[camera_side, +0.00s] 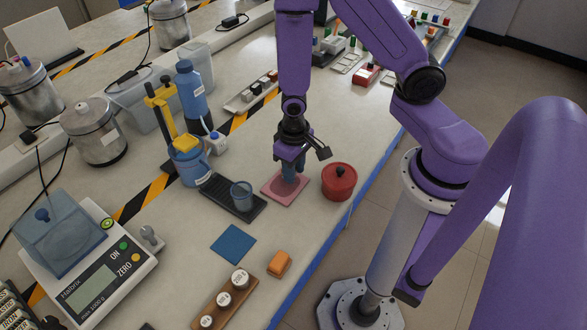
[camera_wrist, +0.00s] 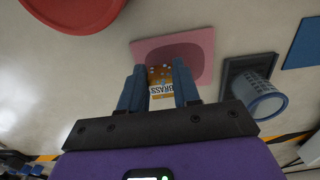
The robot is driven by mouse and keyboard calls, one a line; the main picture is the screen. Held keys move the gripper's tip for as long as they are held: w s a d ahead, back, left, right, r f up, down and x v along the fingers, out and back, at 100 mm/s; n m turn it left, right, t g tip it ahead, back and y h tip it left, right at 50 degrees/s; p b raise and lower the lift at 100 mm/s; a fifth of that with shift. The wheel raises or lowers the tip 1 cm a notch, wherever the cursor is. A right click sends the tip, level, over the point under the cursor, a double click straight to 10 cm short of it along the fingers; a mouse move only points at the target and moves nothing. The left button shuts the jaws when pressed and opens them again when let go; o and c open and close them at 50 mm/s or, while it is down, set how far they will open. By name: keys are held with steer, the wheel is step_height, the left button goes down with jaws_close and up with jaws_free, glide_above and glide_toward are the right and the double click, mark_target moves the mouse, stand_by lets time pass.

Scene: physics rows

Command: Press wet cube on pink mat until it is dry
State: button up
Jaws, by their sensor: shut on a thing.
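A brass-coloured cube marked "BRASS" (camera_wrist: 161,84) is between the blue fingers of my gripper (camera_wrist: 159,78) in the wrist view. Pale drops show on its face. My gripper (camera_side: 290,177) is shut on it and points down over the pink mat (camera_side: 270,190). In the side view the fingers hide most of the cube. The pink mat also shows in the wrist view (camera_wrist: 205,38), with a darker patch in its middle beside the cube. I cannot tell whether the cube touches the mat.
A red lidded pot (camera_side: 339,182) stands close right of the mat. A dark tray (camera_side: 218,189) with a blue cup (camera_side: 241,196) is to the left. A blue mat (camera_side: 233,244), an orange block (camera_side: 279,263) and a scale (camera_side: 100,285) are nearer. Bare table lies between.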

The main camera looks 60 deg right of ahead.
steer(key=shift+f, duration=0.75)
stand_by(1.5)
steer(key=shift+a+r, duration=0.3)
steer(key=shift+r, duration=0.45)
steer(key=shift+f, duration=0.75)
stand_by(1.5)
steer(key=shift+r, duration=0.15)
steer(key=shift+d+r, duration=0.3)
steer(key=shift+r, duration=0.25)
steer(key=shift+r, duration=0.1)
steer(key=shift+r, duration=2.45)
